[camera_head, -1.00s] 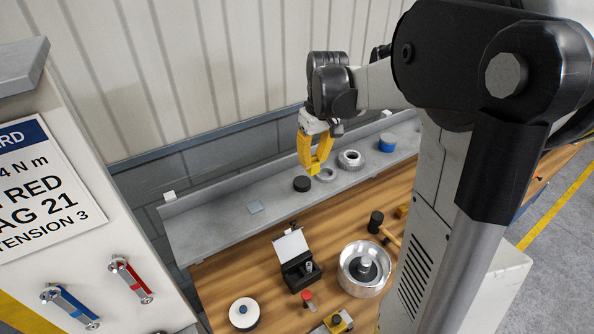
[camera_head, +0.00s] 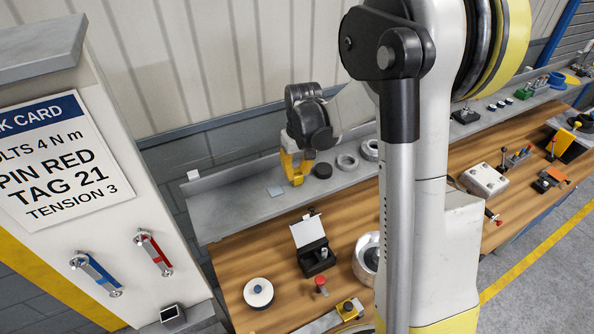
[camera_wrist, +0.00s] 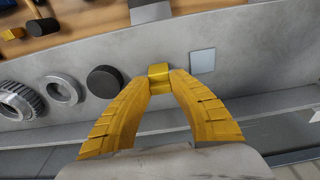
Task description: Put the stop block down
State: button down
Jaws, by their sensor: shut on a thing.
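The stop block (camera_wrist: 159,72) is a small yellow block between my fingertips in the wrist view. My gripper (camera_head: 296,178) has yellow fingers, is shut on it, and is over the grey shelf (camera_head: 235,203). I cannot tell whether the block touches the shelf. A flat blue-grey square (camera_head: 275,191) lies on the shelf just left of my gripper; in the wrist view the square (camera_wrist: 203,61) is to the right of the block. A black disc (camera_head: 322,170) stands just right of my gripper; it also shows in the wrist view (camera_wrist: 105,81).
A metal ring (camera_head: 346,162) and a toothed ring (camera_wrist: 18,100) stand beyond the disc. The wooden bench (camera_head: 228,258) in front carries an open black box (camera_head: 317,259), a white round part (camera_head: 258,293) and a metal bowl (camera_head: 362,262). The shelf's left end is clear.

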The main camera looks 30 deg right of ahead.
jog(key=shift+s, duration=0.1)
jog(key=c, duration=1.6)
grip_release()
jog(key=shift+f, duration=0.2)
jog(key=o, duration=0.3)
jog(key=shift+r, duration=0.1)
notch_tip(320, 180, up, 12)
jog(key=s, duration=0.1)
jog(key=s+a+r+t, duration=0.1)
jog(key=s+a+t, duration=0.1)
jog(key=s, duration=0.4)
jog(key=s+a+r+t, duration=0.1)
jog(key=s+a+t, duration=0.1)
jog(key=s+a, duration=0.3)
jog(key=s+a+r+t, duration=0.1)
jog(key=s+a, duration=0.2)
jog(key=s, duration=0.4)
jog(key=shift+s+a+r+t, duration=0.1)
jog(key=shift+s+a+t, duration=0.25)
jog(key=shift+a+t, duration=0.05)
